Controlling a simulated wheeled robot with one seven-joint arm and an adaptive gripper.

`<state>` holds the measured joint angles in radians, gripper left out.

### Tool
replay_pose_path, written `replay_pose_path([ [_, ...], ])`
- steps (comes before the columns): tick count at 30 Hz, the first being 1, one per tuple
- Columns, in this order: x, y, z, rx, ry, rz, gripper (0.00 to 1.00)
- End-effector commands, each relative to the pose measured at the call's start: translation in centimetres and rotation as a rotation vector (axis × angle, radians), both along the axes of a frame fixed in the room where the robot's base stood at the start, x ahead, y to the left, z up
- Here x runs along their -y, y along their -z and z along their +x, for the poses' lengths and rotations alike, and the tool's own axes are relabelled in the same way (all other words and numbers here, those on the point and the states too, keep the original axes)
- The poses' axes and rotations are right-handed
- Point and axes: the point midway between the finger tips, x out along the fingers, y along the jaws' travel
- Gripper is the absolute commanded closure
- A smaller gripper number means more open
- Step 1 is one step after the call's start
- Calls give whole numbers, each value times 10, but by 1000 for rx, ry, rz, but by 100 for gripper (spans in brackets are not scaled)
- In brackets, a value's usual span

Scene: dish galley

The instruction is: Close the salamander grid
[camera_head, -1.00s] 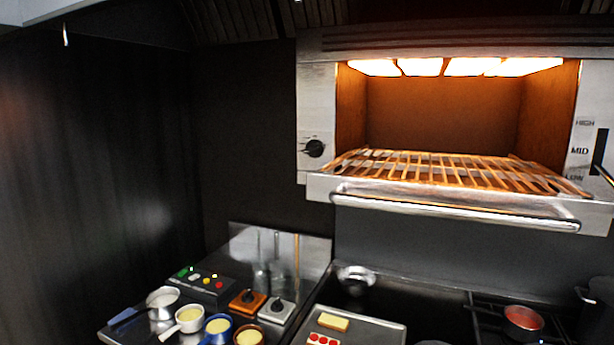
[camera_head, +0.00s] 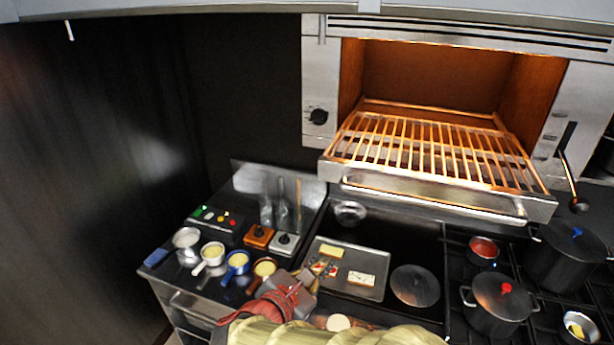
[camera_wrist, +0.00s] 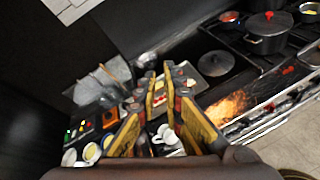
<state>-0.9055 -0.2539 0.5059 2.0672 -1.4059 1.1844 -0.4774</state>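The salamander (camera_head: 320,75) is a steel grill with an orange-lit cavity, at upper right in the head view. Its wire grid (camera_head: 430,150) is pulled out and sticks forward beyond the cavity. A steel bar handle (camera_head: 432,199) runs along its front edge. In the wrist view, my gripper (camera_wrist: 160,80) has its yellow-and-black fingers apart, with nothing held between them. It points down over the counter and hob, away from the grid. I cannot clearly make out the grid in the wrist view.
Below stand small pans (camera_head: 210,255), a tray with food (camera_head: 345,270), a round lid (camera_head: 415,286) and a pot (camera_head: 500,300). A lever (camera_head: 568,175) hangs on the salamander's right side. A dark wall fills the left.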

Motion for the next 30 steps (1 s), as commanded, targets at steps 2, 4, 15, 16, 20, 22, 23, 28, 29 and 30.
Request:
replay_pose_path([
  [2, -18, -25, 21, 62, -96, -153, 98],
  [4, -31, -50, 34, 121, -159, -266, 100],
  [15, -44, -98, 52, 186, -239, -527, 100],
  [16, -43, -98, 55, 186, -237, -526, 100],
  [20, -35, -98, 74, 183, -234, -526, 100],
  [22, -31, -98, 87, 183, -234, -524, 100],
  [23, -29, -98, 93, 183, -234, -524, 100],
  [28, -19, -98, 125, 183, -235, -523, 100],
  [29, -17, -98, 131, 182, -234, -523, 100],
  [30, -15, -98, 137, 184, -235, -524, 100],
])
